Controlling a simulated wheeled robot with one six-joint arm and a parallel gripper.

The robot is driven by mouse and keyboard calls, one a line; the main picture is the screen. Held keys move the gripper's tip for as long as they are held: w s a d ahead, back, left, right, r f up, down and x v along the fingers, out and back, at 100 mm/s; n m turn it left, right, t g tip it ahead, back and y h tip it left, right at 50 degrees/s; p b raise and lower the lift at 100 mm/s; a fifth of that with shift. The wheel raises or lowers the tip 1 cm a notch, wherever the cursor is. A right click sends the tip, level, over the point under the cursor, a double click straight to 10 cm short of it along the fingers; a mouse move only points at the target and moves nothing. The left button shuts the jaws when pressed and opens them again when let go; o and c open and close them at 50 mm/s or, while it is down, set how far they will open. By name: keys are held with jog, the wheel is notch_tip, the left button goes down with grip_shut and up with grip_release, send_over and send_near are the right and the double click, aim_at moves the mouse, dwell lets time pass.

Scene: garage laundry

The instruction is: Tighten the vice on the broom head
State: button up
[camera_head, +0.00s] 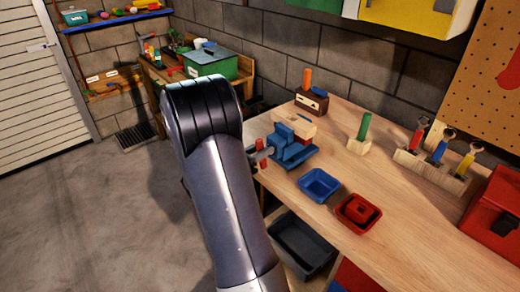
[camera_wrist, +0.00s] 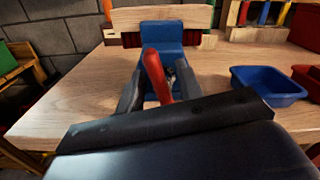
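The blue vice (camera_head: 288,148) stands at the left edge of the wooden workbench. The broom head (camera_wrist: 160,16), a pale wooden block with red bristles, lies across the vice at its jaws. Bristles show on both sides of the blue jaw (camera_wrist: 162,33) in the wrist view. The vice's red handle (camera_wrist: 156,74) stands tilted in front of it. My gripper (camera_wrist: 160,82) has one grey finger on each side of this handle, with a gap visible at the right. The fingers look apart, not closed on it. My arm hides most of the gripper in the head view.
A blue tray (camera_head: 319,185) and a red tray (camera_head: 358,212) sit right of the vice. A wooden rack of tools (camera_head: 432,172) and a red toolbox (camera_head: 497,222) are farther right. A dark bin (camera_head: 300,246) is below the bench edge. Floor at left is clear.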

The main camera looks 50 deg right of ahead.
grip_shut()
dwell(0.4)
jog(key=shift+f+m+b, duration=0.1)
jog(key=shift+m+b, duration=0.2)
jog(key=shift+b, duration=0.25)
jog(key=m+b, duration=0.2)
jog(key=b, duration=0.1)
jog(key=shift+s+f+m, duration=0.15)
jog(key=shift+s+m, duration=0.1)
jog(key=shift+m, duration=0.15)
jog(key=m+b, duration=0.2)
jog(key=b, duration=0.1)
jog(key=m+b, duration=0.1)
jog(key=b, duration=0.1)
jog(key=shift+s+f+m, duration=0.1)
jog(key=shift+s+m, duration=0.15)
jog(key=shift+m, duration=0.15)
jog(key=m+b, duration=0.3)
jog(key=b, duration=0.2)
jog(key=m+b, duration=0.2)
jog(key=shift+s+f+m+b, duration=0.3)
jog(key=shift+f+b, duration=0.05)
jog(key=shift+b, duration=0.05)
jog(key=shift+m+b, duration=0.8)
jog(key=shift+b, duration=0.25)
jog(key=shift+r, duration=0.1)
